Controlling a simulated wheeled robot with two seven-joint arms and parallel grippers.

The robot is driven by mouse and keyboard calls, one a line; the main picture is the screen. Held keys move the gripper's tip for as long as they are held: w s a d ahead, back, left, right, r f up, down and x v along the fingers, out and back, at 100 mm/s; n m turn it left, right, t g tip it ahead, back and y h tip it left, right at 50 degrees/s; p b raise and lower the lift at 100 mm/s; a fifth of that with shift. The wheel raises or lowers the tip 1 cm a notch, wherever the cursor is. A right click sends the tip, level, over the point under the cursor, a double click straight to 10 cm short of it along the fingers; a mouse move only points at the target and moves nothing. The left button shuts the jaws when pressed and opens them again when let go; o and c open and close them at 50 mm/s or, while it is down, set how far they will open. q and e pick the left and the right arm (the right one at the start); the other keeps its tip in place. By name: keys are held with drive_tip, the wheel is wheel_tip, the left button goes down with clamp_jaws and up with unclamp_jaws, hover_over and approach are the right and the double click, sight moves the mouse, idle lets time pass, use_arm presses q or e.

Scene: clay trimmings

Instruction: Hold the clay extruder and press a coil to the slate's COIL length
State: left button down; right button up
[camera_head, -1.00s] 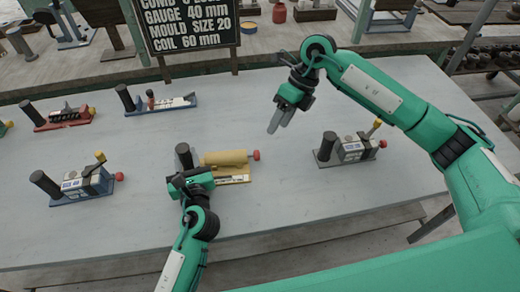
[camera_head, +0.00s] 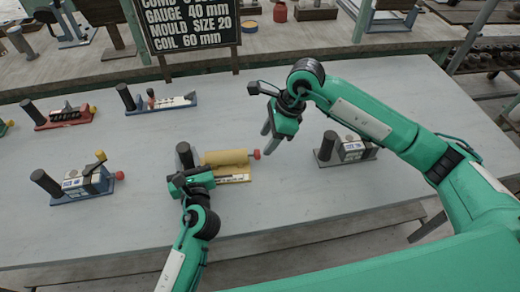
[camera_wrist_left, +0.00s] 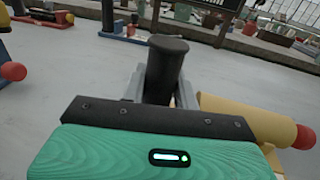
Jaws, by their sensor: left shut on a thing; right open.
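The clay extruder (camera_head: 226,159) is a tan barrel on a yellow base with a red knob at its right end and a dark upright handle at its left. It stands on the grey table. My left gripper (camera_head: 186,172) is shut on the dark handle, which rises between its fingers in the left wrist view (camera_wrist_left: 165,65). My right gripper (camera_head: 267,132) is open and empty, above and just right of the red knob (camera_head: 256,154). The slate (camera_head: 190,25) stands at the back and reads COIL 60 mm.
A blue-based device (camera_head: 82,184) stands at the left and a grey-based one (camera_head: 345,152) at the right. A red device (camera_head: 65,118) and another blue one (camera_head: 160,103) stand farther back. The table front is clear.

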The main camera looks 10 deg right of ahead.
sight(257, 155)
drive_tip(key=x, duration=0.6)
drive_tip(key=shift+d, duration=0.1)
clamp_jaws()
